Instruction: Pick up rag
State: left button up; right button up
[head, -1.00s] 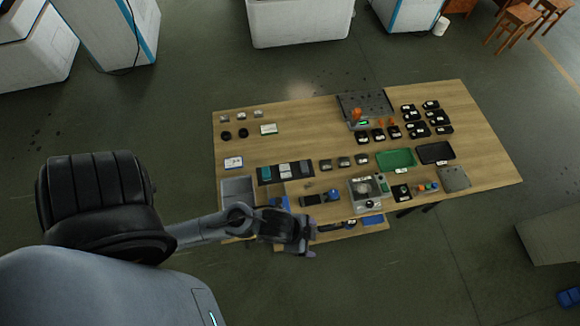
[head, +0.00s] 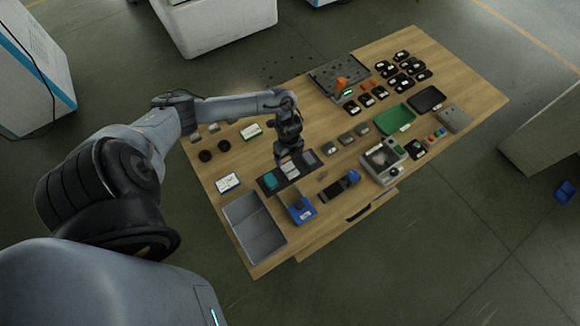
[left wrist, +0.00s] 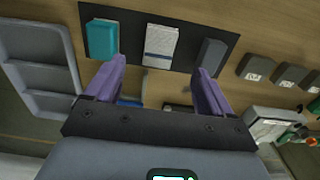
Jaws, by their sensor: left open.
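My left gripper (head: 290,155) hangs over the dark mat (head: 265,188) on the wooden workbench, open and empty. In the left wrist view its purple fingers (left wrist: 160,78) are spread wide. On the mat lie a teal block (left wrist: 101,40) at the left, a pale, lined flat piece (left wrist: 161,45) in the middle and a grey block (left wrist: 212,56) at the right. The pale piece lies ahead of the gap between the fingers. Nothing shows clearly as a rag; I cannot tell which piece it is. My right gripper is out of view.
A grey compartment tray (head: 254,228) and a blue holder (head: 301,212) stand at the bench's near left. A machine with a round plate (head: 384,160), a green tray (head: 394,118) and several small black trays lie to the right.

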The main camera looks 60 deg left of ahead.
aim_at(290, 169)
pick_arm(q)
jog(key=f, duration=0.5)
jog(key=d+f+b, duration=0.1)
jog(key=f, duration=0.2)
jog(key=shift+a+f, duration=0.15)
jog(key=shift+f, duration=0.15)
jog(key=shift+c, duration=0.5)
jog(key=c, duration=1)
jog(key=shift+r, duration=0.1)
jog(key=shift+r, duration=0.45)
jog(key=r, duration=0.3)
jog(key=shift+w+d+r+p, duration=0.25)
jog(key=shift+w+d+p, duration=0.05)
jog(key=shift+w+p, duration=0.05)
jog(key=w+d+r, duration=0.4)
jog(key=w, duration=0.1)
jog(key=w+d+r, duration=0.2)
jog(key=w+d, duration=0.1)
jog(key=shift+d+r, duration=0.1)
jog(key=shift+r, duration=0.1)
